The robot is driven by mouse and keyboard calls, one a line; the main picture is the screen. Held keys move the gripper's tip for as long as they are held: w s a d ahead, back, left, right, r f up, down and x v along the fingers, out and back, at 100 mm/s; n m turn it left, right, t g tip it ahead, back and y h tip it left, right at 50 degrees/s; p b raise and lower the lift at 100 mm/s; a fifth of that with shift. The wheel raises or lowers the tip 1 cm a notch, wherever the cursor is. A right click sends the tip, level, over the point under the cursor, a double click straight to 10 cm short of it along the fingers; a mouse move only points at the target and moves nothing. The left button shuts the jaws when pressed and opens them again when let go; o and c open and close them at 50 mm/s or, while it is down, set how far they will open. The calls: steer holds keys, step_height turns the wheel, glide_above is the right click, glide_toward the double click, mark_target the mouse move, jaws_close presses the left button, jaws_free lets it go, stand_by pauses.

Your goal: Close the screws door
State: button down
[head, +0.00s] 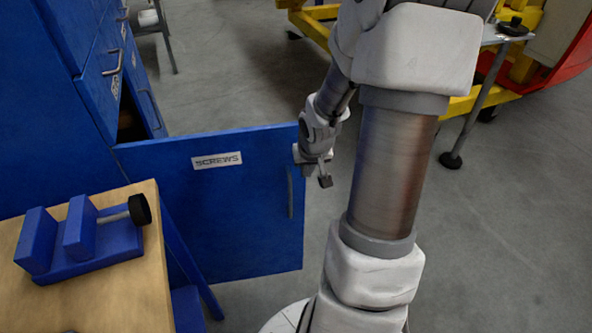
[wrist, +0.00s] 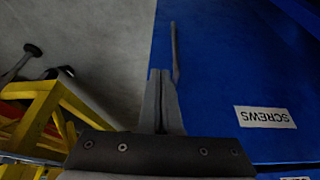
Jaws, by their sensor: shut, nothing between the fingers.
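The screws door (head: 230,225) is a blue panel with a white SCREWS label and a vertical bar handle (head: 290,192) near its free edge. It stands swung open, out from the blue cabinet (head: 85,90). My gripper (head: 325,180) is shut and empty, just right of the door's free upper edge in the head view. In the wrist view the shut fingers (wrist: 160,75) lie over the free edge of the door (wrist: 225,75), with the handle (wrist: 174,50) just beyond their tips. I cannot tell whether the fingers touch the door.
A wooden bench (head: 100,285) with a blue vise (head: 85,235) stands at the lower left, in front of the door. A yellow frame (head: 310,25) and a thin-legged stand (head: 470,120) are at the back right. Grey floor is clear behind the door.

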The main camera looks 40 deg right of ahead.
mark_target(300, 174)
steer(key=shift+w+d+f+b, duration=0.5)
steer(key=shift+w+f+b, duration=0.55)
steer(key=shift+f, duration=0.45)
steer(key=shift+w+d+f+b, duration=0.55)
steer(key=shift+w+f+b, duration=0.15)
steer(key=shift+w+f, duration=0.7)
steer(key=shift+w+d+f+b, duration=0.5)
steer(key=shift+w+f+b, duration=0.5)
steer(key=shift+f, duration=0.6)
